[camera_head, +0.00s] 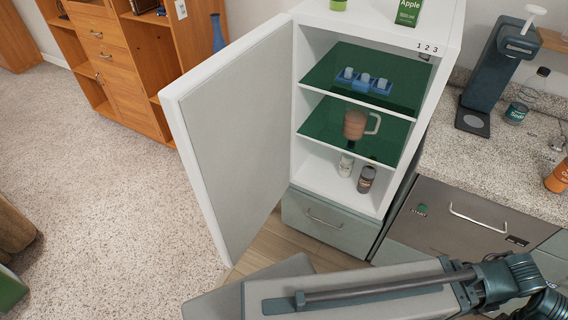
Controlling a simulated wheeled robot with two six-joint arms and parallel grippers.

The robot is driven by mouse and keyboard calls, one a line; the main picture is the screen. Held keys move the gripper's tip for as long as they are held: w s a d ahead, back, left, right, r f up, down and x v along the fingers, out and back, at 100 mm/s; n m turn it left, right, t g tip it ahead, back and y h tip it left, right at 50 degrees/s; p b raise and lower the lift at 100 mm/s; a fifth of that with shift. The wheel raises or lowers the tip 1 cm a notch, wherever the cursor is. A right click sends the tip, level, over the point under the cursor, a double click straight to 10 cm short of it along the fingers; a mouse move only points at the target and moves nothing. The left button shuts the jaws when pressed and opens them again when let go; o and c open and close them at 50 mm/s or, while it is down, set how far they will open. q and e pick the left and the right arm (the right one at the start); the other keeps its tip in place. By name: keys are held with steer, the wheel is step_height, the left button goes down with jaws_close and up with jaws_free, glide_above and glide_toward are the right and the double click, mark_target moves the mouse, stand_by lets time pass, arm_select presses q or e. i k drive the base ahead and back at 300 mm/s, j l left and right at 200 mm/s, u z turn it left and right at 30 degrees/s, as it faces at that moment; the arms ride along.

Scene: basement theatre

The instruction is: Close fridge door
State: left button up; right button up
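The white fridge (341,194) stands in the upper middle of the head view with its front open. Its door (240,130) is swung wide out to the left, with the flat inner face showing. Inside are green shelves (350,118) with a blue tray (363,82) of small items, a brown mug (355,124) and two small jars (366,178). A grey and teal link of my arm crosses the bottom of the view, below the fridge and apart from the door. Neither gripper is in view.
A counter (470,165) with a coffee machine (490,75) stands to the right. Below the fridge is a grey-green drawer (325,218). A wooden cabinet (125,65) is at the back left. The carpet (90,190) left of the door is mostly clear.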

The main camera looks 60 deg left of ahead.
mark_target(228, 117)
steer(key=k+j+z, duration=0.1)
steer(key=z, duration=0.25)
steer(key=k+z, duration=0.45)
steer(key=z, duration=0.25)
steer(key=k+j+z, duration=0.15)
steer(key=k, duration=0.45)
steer(key=k+u, duration=0.35)
steer(key=u, duration=0.15)
steer(key=k+j+u, duration=0.25)
steer(key=u, duration=0.2)
steer(key=k+j+u, duration=0.3)
steer(key=u, duration=0.2)
steer(key=k+j+u, duration=0.2)
steer(key=j+u, duration=0.25)
